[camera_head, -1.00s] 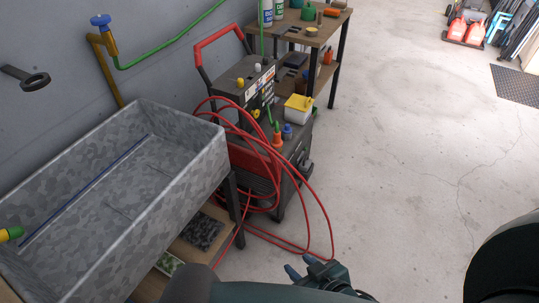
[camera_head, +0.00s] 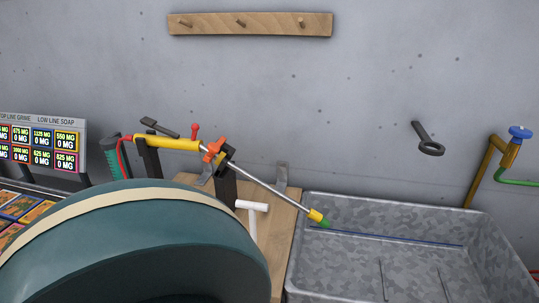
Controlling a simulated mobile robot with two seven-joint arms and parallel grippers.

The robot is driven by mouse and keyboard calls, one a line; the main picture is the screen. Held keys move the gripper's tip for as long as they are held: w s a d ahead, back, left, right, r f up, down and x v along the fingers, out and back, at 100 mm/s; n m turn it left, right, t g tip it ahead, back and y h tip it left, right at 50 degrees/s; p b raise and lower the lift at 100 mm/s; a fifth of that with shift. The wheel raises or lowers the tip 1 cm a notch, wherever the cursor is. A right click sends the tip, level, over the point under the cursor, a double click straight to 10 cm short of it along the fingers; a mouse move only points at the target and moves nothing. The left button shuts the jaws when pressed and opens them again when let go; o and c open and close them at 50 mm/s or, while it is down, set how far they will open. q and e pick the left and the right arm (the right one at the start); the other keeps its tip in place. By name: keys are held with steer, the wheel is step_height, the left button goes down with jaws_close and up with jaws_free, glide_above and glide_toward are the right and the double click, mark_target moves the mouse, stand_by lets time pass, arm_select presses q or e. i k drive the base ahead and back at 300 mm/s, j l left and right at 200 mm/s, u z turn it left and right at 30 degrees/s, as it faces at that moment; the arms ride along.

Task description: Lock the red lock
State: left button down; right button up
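A spray wand (camera_head: 180,143) with a yellow body and a thin metal lance rests on dark upright holders. A small red knob (camera_head: 195,130) stands up from its yellow body. An orange-red clip-like piece (camera_head: 213,150) sits where the body meets the lance; I cannot tell which of these two is the red lock. The lance slopes down right to a yellow and green nozzle (camera_head: 317,217) over the sink's left end. Neither gripper is in view. A large teal part of my arm covers the lower left.
The grey sink (camera_head: 300,240) fills the lower right. A wooden bench (camera_head: 280,228) stands left of it, with a white T-shaped handle (camera_head: 252,207). A label board (camera_head: 45,145) is far left. A pegged wooden rail (camera_head: 250,24) hangs above; the blue-handled tap (camera_head: 520,132) is right.

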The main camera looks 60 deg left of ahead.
mark_target(194, 127)
steer(key=u, duration=2.35)
